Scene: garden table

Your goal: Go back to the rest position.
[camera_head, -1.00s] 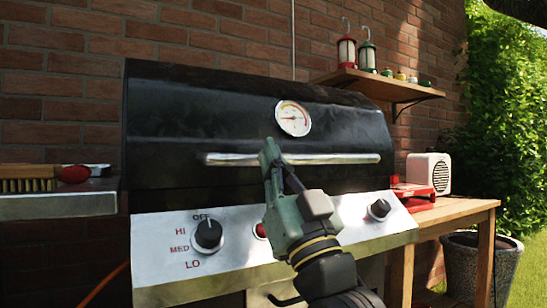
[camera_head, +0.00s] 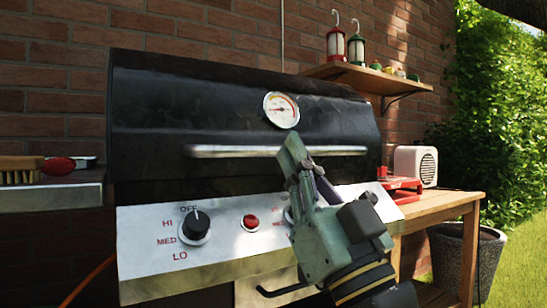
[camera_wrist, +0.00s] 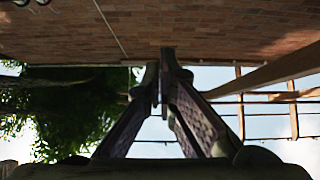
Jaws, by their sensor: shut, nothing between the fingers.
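My gripper (camera_head: 298,158) is shut and empty, pointing up in front of the right part of the grill's control panel. In the wrist view my gripper's fingers (camera_wrist: 160,75) meet at the tips, with nothing between them. The black grill (camera_head: 230,105) stands behind it with its lid down. The lid's metal handle (camera_head: 235,151) runs just behind the fingertips; I cannot tell how large the gap is. The left knob (camera_head: 195,226) and a red button (camera_head: 250,222) show on the panel. My gripper and wrist hide the right knob area in part.
A side shelf (camera_head: 50,195) at left holds a brush (camera_head: 20,170) and a red item (camera_head: 58,166). A wooden table (camera_head: 440,205) at right holds a red object (camera_head: 402,187) and a white radio (camera_head: 416,164). Two lanterns (camera_head: 336,45) stand on a wall shelf (camera_head: 365,78). A planter (camera_head: 465,262) stands at lower right.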

